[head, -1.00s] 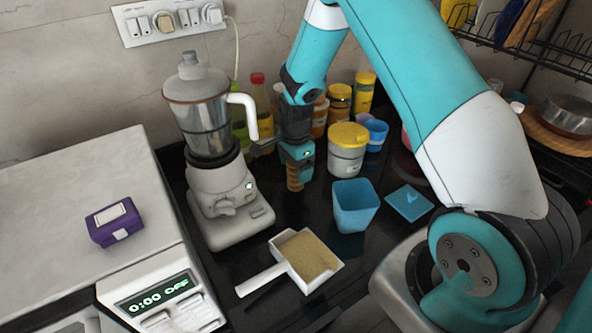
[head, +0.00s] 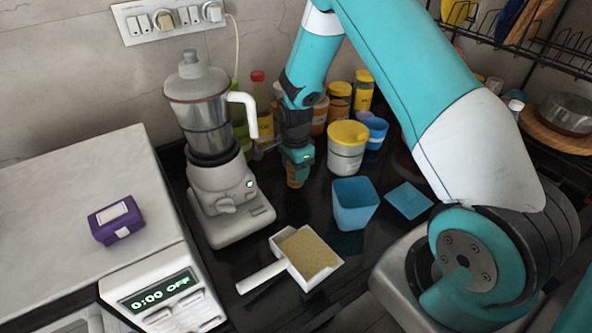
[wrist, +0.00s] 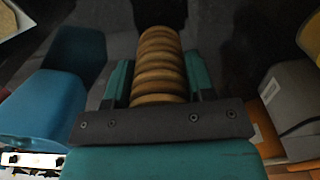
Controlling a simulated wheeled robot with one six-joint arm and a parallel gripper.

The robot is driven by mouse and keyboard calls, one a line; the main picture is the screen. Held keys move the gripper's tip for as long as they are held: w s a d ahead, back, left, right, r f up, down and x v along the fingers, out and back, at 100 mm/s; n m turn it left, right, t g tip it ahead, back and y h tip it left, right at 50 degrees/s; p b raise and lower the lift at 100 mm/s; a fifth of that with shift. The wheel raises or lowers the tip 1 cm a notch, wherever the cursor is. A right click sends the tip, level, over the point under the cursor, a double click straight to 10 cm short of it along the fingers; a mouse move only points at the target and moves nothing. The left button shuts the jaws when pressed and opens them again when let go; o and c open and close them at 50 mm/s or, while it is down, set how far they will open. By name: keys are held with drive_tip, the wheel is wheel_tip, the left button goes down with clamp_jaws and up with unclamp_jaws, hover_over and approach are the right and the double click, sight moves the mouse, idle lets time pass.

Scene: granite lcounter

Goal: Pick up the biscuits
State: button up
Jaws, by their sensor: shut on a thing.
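The biscuits (wrist: 160,62) are a round, tan-brown stack, seen between the green fingers of my gripper (wrist: 160,88) in the wrist view. My gripper is shut on the stack, with a finger on each side. In the head view the gripper (head: 297,165) points down behind the blue open container, and the biscuits (head: 296,178) show as a short brown piece below it. I cannot tell clearly whether the stack touches the counter.
A mixer grinder (head: 212,150) stands close left of the gripper. A yellow-lidded jar (head: 347,155) and blue open container (head: 355,208) are to the right. A white scoop (head: 308,262) of brown grains lies in front. Several bottles and jars crowd the back.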

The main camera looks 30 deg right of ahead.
wheel_tip(320, 180, up, 8)
drive_tip(key=shift+f+b, duration=0.1)
drive_tip(key=shift+b, duration=0.8)
drive_tip(key=shift+f+b, duration=1.05)
drive_tip(key=shift+f, duration=1.6)
drive_tip(key=shift+f, duration=0.1)
drive_tip(key=shift+f+b, duration=0.8)
drive_tip(key=shift+f, duration=0.5)
drive_tip(key=o, duration=1)
drive_tip(key=shift+r, duration=0.1)
